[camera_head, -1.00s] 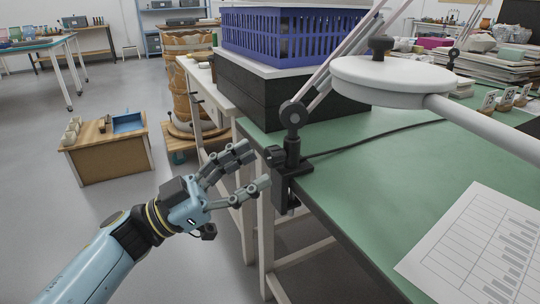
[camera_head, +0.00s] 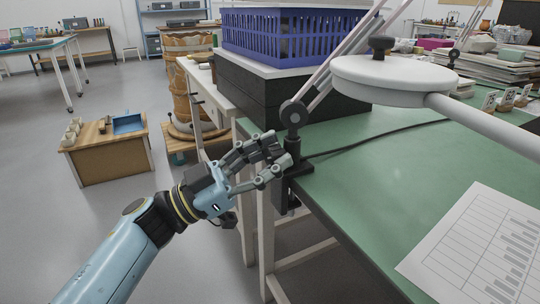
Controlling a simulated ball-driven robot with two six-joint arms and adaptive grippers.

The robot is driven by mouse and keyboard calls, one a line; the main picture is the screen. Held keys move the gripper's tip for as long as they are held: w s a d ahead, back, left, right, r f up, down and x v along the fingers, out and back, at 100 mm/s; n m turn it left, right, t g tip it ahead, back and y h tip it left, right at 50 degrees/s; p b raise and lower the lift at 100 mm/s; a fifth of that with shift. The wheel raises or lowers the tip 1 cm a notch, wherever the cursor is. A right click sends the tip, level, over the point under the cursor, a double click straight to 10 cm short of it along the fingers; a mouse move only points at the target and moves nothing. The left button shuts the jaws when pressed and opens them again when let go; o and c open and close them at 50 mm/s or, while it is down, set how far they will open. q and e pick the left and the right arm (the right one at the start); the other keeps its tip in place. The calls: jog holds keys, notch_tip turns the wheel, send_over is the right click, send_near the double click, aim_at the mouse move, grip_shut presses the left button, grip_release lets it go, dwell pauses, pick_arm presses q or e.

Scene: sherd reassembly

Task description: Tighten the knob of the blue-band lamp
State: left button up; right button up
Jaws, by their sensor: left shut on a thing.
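A desk lamp is clamped to the edge of the green table; its round white head (camera_head: 375,82) hangs over the table at the upper right. Its dark elbow joint (camera_head: 294,114) sits on a black post, and the black clamp (camera_head: 290,196) grips the table's corner edge. I cannot make out a blue band on it. My left gripper (camera_head: 279,152) is at the left side of the post, its fingers shut around the small dark knob, which they mostly hide. My right gripper is not in view.
The green table (camera_head: 370,190) fills the right, with a printed sheet (camera_head: 480,250) and a dark cable on it. A blue crate (camera_head: 290,38) on a black box stands behind the lamp. A low wooden box (camera_head: 105,155) stands on the floor at left.

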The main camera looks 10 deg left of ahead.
pick_arm(q)
jog(key=shift+r+m+g+p, duration=0.1)
jog(key=shift+m+g+p, duration=0.35)
jog(key=shift+m, duration=0.75)
grip_shut()
jog(key=shift+m+g, duration=0.55)
jog(key=shift+m, duration=0.35)
jog(key=o, duration=1.1)
grip_release()
jog(key=v, duration=1.2)
jog(key=shift+f, duration=0.3)
